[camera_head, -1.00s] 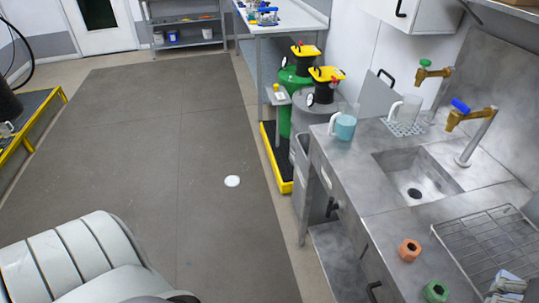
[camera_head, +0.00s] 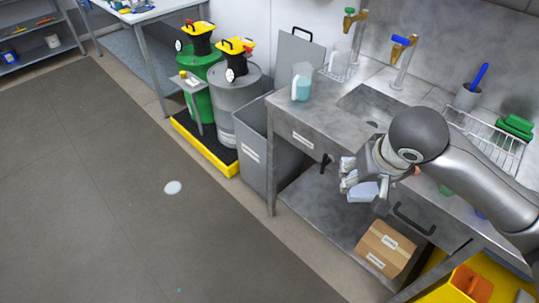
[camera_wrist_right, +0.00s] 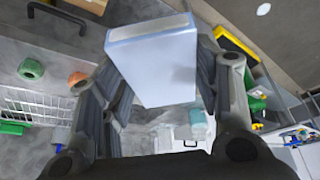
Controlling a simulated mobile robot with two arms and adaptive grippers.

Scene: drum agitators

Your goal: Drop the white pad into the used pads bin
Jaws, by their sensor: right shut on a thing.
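The white pad (camera_head: 362,192) is a pale block held by my right gripper (camera_head: 352,180) in front of the steel sink bench, in the head view. In the right wrist view the pad (camera_wrist_right: 152,62) lies between the two fingers, which are shut on it. The used pads bin appears to be the tall grey open-topped bin (camera_head: 254,155) left of the bench; its label is too small to read. The gripper and pad are to the right of this bin, apart from it. My left gripper is not in view.
Green (camera_head: 200,95) and grey (camera_head: 236,100) drums stand on a yellow-edged pallet (camera_head: 220,163) beside the bin. The bench (camera_head: 322,118) holds a jug (camera_head: 301,82) and rack (camera_head: 490,140). A cardboard box (camera_head: 388,250) sits below. A white spot (camera_head: 172,187) marks otherwise open floor.

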